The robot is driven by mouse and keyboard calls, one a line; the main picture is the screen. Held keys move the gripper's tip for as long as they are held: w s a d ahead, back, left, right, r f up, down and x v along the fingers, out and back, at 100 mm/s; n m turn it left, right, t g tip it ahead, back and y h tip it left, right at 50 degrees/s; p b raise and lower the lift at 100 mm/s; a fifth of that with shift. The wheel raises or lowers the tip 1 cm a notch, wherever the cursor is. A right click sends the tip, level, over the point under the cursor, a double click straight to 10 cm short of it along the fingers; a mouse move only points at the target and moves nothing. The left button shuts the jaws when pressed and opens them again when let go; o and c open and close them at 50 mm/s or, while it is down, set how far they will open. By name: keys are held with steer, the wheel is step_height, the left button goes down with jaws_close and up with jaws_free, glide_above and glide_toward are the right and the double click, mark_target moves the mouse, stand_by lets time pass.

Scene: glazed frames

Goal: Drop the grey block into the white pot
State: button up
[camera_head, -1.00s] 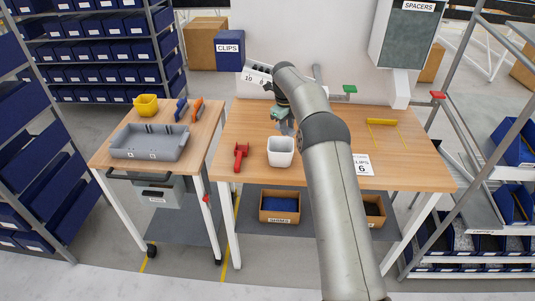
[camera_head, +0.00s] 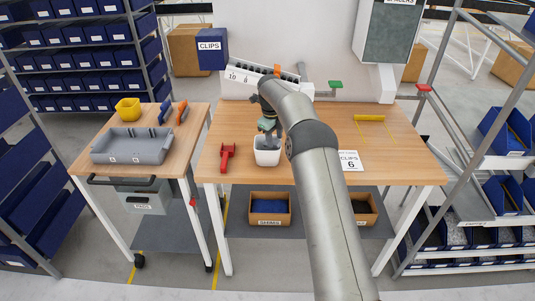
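The white pot (camera_head: 267,157) stands upright near the front edge of the main wooden table, left of my arm. My gripper (camera_head: 269,138) points down over the pot's mouth, its tip at or just inside the rim. A small grey shape shows at the gripper's tip. It is too small to tell whether this is the grey block or only the fingers. No grey block shows clearly elsewhere on the table. Whether the fingers are open or shut cannot be made out.
A red clamp-like tool (camera_head: 228,157) lies just left of the pot. A white card marked 6 (camera_head: 349,161) lies to the right, beyond my arm. A side table on the left holds a grey tray (camera_head: 132,146) and a yellow bin (camera_head: 128,109). The table's right side has free room.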

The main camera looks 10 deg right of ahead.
steer(key=shift+o, duration=0.3)
step_height(320, 180, up, 17)
steer(key=s+a+p, duration=0.1)
steer(key=shift+s+a, duration=0.35)
steer(key=shift+a, duration=0.05)
steer(key=shift+r, duration=0.15)
